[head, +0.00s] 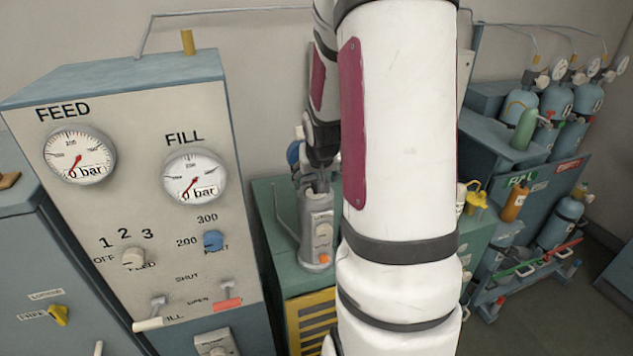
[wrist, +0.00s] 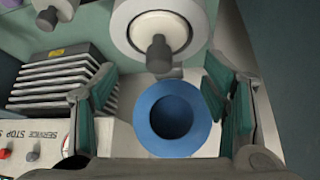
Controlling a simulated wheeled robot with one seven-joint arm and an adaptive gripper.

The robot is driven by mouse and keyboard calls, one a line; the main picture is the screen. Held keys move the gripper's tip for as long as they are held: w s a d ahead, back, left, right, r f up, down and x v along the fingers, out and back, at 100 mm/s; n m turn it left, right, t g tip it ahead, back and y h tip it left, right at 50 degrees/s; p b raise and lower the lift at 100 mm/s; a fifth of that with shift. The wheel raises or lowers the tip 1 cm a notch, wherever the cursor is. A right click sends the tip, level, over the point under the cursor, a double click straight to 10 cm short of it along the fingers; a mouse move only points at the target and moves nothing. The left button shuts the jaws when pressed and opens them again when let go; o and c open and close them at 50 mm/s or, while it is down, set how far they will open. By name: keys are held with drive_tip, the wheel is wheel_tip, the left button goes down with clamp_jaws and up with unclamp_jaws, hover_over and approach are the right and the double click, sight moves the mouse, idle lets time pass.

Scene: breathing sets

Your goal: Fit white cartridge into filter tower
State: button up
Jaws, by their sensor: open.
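My gripper (wrist: 165,90) is open in the wrist view, its teal-padded fingers apart on either side of a blue ring (wrist: 146,118) with a dark round hole. I see nothing held between the fingers. Above the ring is a white round part (wrist: 130,25) with a dark knob; I cannot tell whether it is the white cartridge. In the head view my gripper (head: 318,184) points down at the top of a pale upright cylinder (head: 318,235), which may be the filter tower. Its top is partly hidden by the gripper. A clear white cartridge does not show.
The cylinder stands on a green cabinet (head: 268,222). A grey gauge panel (head: 125,225) rises at its left. A rack (head: 545,195) with several blue bottles stands at the right. In the wrist view a finned grey block (wrist: 60,80) lies left of the fingers. My arm hides the middle.

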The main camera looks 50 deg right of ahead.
drive_tip(key=p+v, duration=0.1)
drive_tip(key=v, duration=1)
drive_tip(key=s+a+r+n+y, duration=0.15)
drive_tip(key=a+r, duration=0.25)
drive_tip(key=a, duration=0.5)
drive_tip(key=a+r+n+y, duration=0.1)
drive_tip(key=a+r+n, duration=0.25)
drive_tip(key=a, duration=0.45)
drive_tip(key=s+a+r+n+y, duration=0.2)
drive_tip(key=s+a+r+n, duration=0.1)
drive_tip(key=s+a, duration=0.7)
drive_tip(key=a, duration=0.3)
drive_tip(key=shift+s+n+t, duration=0.3)
drive_tip(key=shift+s+t, duration=0.05)
drive_tip(key=shift+t, duration=0.05)
drive_tip(key=shift+r, duration=0.15)
